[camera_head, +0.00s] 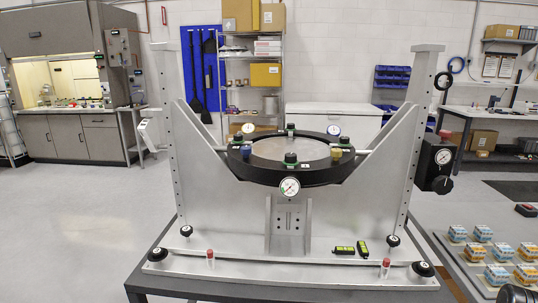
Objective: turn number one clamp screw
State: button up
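The mirror fixture is a silver metal frame (205,203) with a black ring (262,173) held level in its middle. A round grey mirror surface (290,147) lies inside the ring. Several clamp screws with dark knobs stand around the ring. The front one (290,158) has a green base and a small white label (305,166) to its right, too small to read surely. A blue one (246,152) is at the front left and a yellow one (336,154) at the front right. I cannot tell which screw is number one.
A dial gauge (290,187) hangs at the ring's front. Small boxes (498,275) lie at the lower right. Floor at the left is clear.

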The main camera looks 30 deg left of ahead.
aim_at(290, 158)
jog(key=u, duration=1.35)
jog(key=j, duration=0.4)
jog(key=i+u, duration=0.05)
